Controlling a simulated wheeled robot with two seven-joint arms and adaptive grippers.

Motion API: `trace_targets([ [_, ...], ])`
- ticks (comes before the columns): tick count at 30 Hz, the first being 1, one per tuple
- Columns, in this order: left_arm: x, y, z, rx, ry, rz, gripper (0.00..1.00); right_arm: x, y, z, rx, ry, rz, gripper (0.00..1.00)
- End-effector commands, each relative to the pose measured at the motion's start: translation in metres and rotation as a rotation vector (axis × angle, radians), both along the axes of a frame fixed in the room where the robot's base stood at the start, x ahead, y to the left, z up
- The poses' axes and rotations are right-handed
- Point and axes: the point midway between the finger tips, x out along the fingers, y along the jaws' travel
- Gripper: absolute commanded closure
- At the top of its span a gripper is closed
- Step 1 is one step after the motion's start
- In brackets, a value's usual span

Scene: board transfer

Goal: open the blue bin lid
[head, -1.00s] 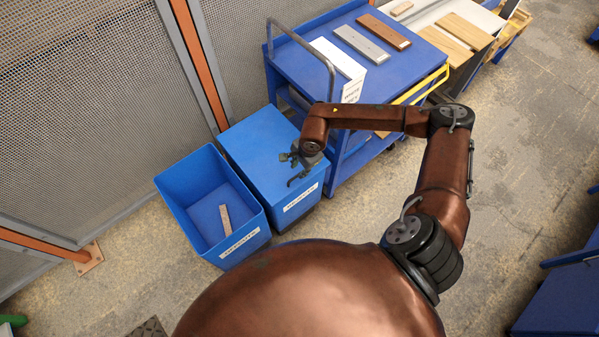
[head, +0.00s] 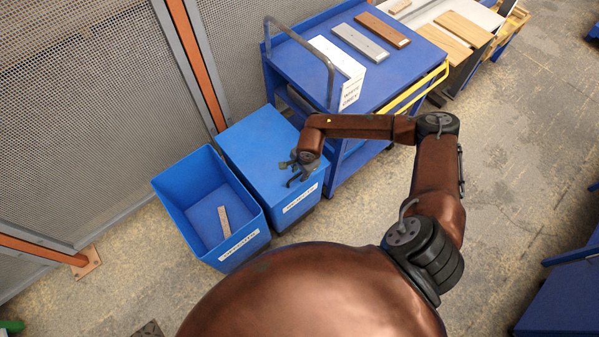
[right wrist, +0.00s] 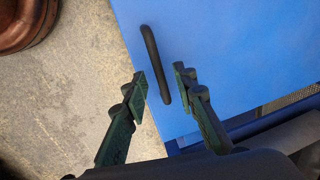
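The blue bin with its lid (head: 256,148) shut stands beside the cart, and a white label is on its front. The blue lid (right wrist: 225,45) fills much of the right wrist view. A black bar handle (right wrist: 152,55) lies on it near its edge. My right gripper (head: 294,172) is over the front part of the lid. In the right wrist view my right gripper (right wrist: 160,78) is open, with one finger on each side of the handle's near end. I cannot tell whether the fingers touch it. My left gripper is not in view.
An open blue bin (head: 174,189) with a small board (head: 224,221) inside stands left of the lidded bin. A blue cart (head: 388,83) carrying several boards stands on the right. A mesh fence (head: 85,95) is behind.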

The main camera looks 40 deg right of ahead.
Motion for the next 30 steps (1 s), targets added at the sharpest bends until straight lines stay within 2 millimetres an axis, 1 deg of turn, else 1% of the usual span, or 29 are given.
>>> trace_targets([
  [1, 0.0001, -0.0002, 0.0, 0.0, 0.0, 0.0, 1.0, -0.0001, 0.0001, 0.0001, 0.0, 0.0, 0.0, 0.78],
  [11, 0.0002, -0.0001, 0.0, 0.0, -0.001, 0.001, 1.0, -0.0001, 0.0001, 0.0002, 0.001, 0.0, -0.001, 1.0],
  [30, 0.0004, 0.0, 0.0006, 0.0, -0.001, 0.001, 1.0, -0.0001, -0.0002, 0.0021, 0.001, 0.003, -0.002, 1.0],
])
